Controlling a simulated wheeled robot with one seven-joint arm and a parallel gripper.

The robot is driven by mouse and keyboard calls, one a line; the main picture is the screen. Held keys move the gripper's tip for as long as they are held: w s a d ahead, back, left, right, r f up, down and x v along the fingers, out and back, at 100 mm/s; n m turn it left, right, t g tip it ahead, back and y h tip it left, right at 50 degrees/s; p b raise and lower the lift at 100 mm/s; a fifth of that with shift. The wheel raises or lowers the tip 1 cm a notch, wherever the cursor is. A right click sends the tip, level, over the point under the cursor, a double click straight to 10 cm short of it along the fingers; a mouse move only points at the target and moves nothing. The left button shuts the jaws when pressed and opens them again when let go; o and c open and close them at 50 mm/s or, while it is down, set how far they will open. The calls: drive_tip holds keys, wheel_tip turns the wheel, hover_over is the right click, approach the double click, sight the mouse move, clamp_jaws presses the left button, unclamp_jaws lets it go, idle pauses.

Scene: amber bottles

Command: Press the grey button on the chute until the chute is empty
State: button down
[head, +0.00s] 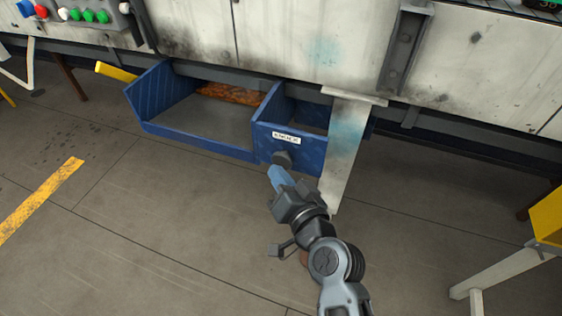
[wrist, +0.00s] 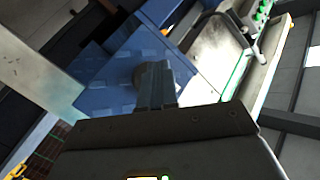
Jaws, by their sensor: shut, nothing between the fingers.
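The blue chute (head: 205,143) hangs under the white machine in the head view, with an open compartment on its left and a narrower box on its right. Rust-brown material (head: 230,93) shows at the back of the left compartment; I cannot make out any bottles. The grey button (head: 282,158) sits on the front of the right box, below a white label. My gripper (head: 275,172) is shut and empty, its blue fingertips at or very near the button. In the wrist view the fingers (wrist: 153,75) point at the blue panel (wrist: 110,70) and partly cover the button. Contact is unclear.
A pale support leg (head: 345,145) stands just right of the chute. A panel with coloured buttons (head: 85,15) is at the upper left. A yellow and white stand (head: 545,225) is at the lower right. The grey floor (head: 130,240) in front is clear.

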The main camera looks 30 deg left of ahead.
drive_tip(key=shift+w+a+b, duration=0.2)
drive_tip(key=shift+w+b, duration=0.3)
drive_tip(key=shift+w, duration=0.4)
idle(0.8)
drive_tip(key=shift+s, duration=0.15)
drive_tip(key=shift+s+d+p, duration=0.15)
drive_tip(key=shift+s+p, duration=0.05)
drive_tip(key=shift+s, duration=0.4)
drive_tip(key=shift+s+d+p, duration=0.15)
drive_tip(key=shift+s+p, duration=0.05)
drive_tip(key=shift+s, duration=0.35)
drive_tip(key=shift+s, duration=0.1)
drive_tip(key=shift+s+d+p, duration=0.2)
drive_tip(key=shift+s, duration=0.6)
drive_tip(key=shift+s+d+p, duration=0.15)
drive_tip(key=shift+s+d, duration=0.05)
drive_tip(key=shift+s, duration=0.55)
drive_tip(key=shift+s+d+p, duration=0.2)
drive_tip(key=shift+s, duration=0.6)
